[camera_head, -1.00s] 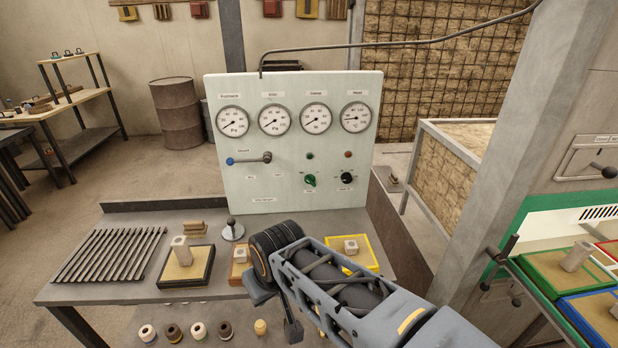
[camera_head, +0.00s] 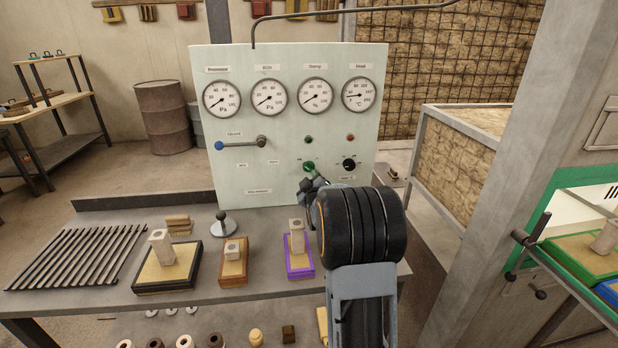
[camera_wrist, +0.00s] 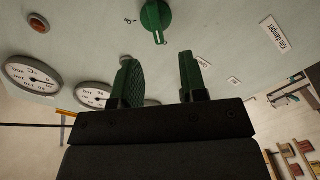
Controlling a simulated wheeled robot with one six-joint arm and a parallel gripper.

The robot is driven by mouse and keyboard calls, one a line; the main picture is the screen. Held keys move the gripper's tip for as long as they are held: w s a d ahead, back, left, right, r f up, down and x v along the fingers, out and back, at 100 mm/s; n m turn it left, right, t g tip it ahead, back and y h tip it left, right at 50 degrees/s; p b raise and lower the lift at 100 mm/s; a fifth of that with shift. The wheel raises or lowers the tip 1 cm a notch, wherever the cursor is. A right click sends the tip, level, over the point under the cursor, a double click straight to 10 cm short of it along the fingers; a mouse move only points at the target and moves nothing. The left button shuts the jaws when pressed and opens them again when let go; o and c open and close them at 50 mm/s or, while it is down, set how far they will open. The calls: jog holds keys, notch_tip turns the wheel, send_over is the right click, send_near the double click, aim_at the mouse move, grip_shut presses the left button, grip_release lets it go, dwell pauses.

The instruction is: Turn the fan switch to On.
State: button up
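A pale upright panel (camera_head: 225,120) stands at the back of the bench. It carries a green knob (camera_head: 309,167) and, to its right, a black knob (camera_head: 349,164). The small labels are too blurred to tell which is the fan switch. My gripper (camera_head: 312,185) is close to the green knob, just below it in the head view. In the wrist view my gripper (camera_wrist: 160,75) has two green-padded fingers apart with nothing between them. The green knob (camera_wrist: 156,16) shows there beyond the fingertips, its white mark toward the fingers, apart from them.
Several gauges (camera_head: 270,97) line the panel's top. A blue-tipped lever (camera_head: 242,144) sits below them. On the bench are a slatted rack (camera_head: 72,258), a black-edged tray (camera_head: 190,280) and a purple-edged tray (camera_head: 302,273) with a block. My arm hides the bench's right part.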

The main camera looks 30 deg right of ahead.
aim_at(309, 169)
jog(key=shift+p+x, duration=0.5)
jog(key=shift+x, duration=3.2)
jog(key=shift+s+d, duration=0.1)
jog(key=shift+d, duration=0.1)
jog(key=shift+c, duration=0.2)
grip_shut()
